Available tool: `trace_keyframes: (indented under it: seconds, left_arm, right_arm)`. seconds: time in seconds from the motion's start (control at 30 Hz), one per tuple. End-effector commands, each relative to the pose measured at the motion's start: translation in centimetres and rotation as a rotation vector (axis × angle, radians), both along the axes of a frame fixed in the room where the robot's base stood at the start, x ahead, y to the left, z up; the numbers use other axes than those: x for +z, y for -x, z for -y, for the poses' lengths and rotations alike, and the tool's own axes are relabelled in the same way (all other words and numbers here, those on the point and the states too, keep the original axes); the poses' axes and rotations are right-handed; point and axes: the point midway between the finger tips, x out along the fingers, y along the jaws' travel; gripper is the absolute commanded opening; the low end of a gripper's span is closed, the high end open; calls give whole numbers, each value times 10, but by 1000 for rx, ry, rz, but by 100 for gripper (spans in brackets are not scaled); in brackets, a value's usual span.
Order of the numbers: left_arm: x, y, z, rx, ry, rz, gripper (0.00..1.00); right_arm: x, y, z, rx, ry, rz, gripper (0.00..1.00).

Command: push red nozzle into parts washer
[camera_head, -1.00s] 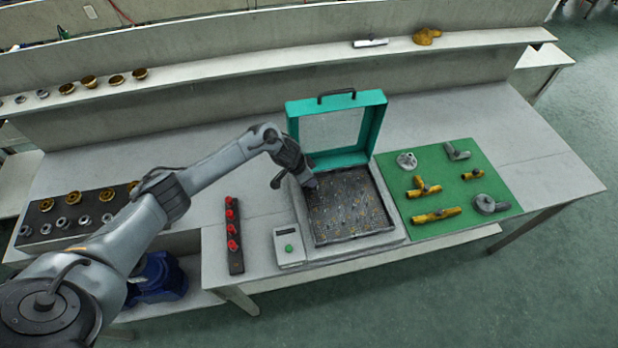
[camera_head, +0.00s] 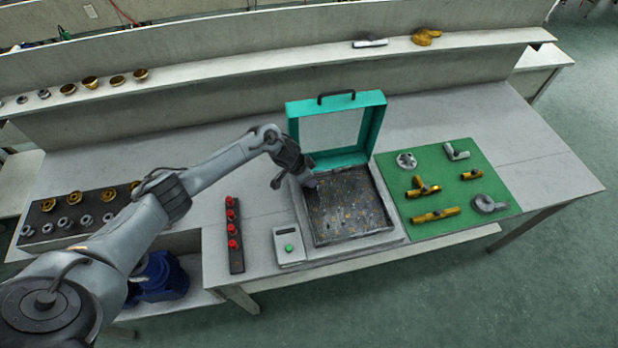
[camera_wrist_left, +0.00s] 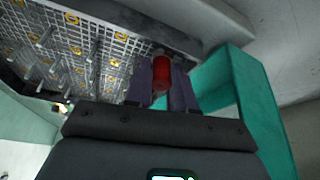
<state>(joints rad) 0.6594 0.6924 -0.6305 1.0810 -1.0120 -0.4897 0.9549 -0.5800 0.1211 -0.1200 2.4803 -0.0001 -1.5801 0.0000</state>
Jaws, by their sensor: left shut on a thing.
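The parts washer stands open on the bench, its teal lid (camera_head: 378,125) raised at the back and its dark peg grid (camera_head: 350,205) exposed. My left gripper (camera_head: 310,184) is at the back left corner of the grid. In the left wrist view, my left gripper (camera_wrist_left: 161,85) is shut on a red nozzle (camera_wrist_left: 161,72), which sits between the two fingers beside the pegged grid (camera_wrist_left: 85,45). The nozzle's far end and any contact with a peg are hard to make out. My right gripper is not in view.
A dark rack (camera_head: 236,262) with several red nozzles stands left of the washer, beside a control box (camera_head: 289,246) with a green button. A green mat (camera_head: 450,184) with several brass and grey fittings lies to the right. A dark tray of parts (camera_head: 40,215) is far left.

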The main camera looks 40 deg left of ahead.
Motion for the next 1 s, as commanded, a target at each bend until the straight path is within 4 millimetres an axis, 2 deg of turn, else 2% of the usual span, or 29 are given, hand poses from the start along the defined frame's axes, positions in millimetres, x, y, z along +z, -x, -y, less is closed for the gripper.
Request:
trace_keyframes:
  seconds: [0.47,0.5,0.67,1.0]
  left_arm:
    - [-6,0,1,-1,0,0,0]
    - [-6,0,0,-1,0,0,28]
    - [-6,0,0,0,0,0,53]
    - [0,1,-2,3,-2,0,53]
  right_arm:
    - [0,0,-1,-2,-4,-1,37]
    - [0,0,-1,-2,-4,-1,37]
    - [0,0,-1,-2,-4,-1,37]
    - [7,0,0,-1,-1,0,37]
